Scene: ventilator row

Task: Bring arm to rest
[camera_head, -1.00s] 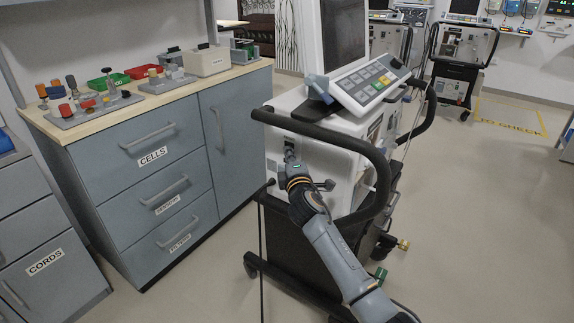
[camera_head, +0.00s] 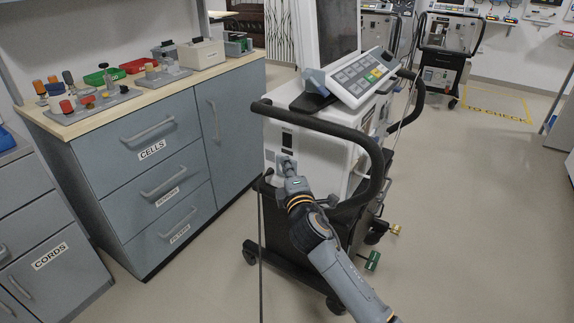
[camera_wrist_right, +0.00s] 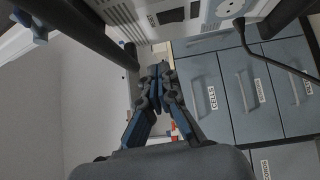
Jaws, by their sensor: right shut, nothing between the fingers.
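My right arm (camera_head: 335,262) reaches up from the lower right in the head view. My right gripper (camera_head: 285,163) is in front of the side panel of the white ventilator (camera_head: 335,152), below a dark socket in that panel. In the right wrist view the right gripper's fingers (camera_wrist_right: 159,82) are closed together with nothing between them. Whether the fingertips touch the ventilator cannot be told. My left gripper is in neither view.
The ventilator's black handle bar (camera_head: 335,130) curves close above my right arm. A grey drawer cabinet (camera_head: 160,215) stands at left, its wooden top (camera_head: 140,100) carrying several small parts and trays. Open floor (camera_head: 470,220) lies to the right.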

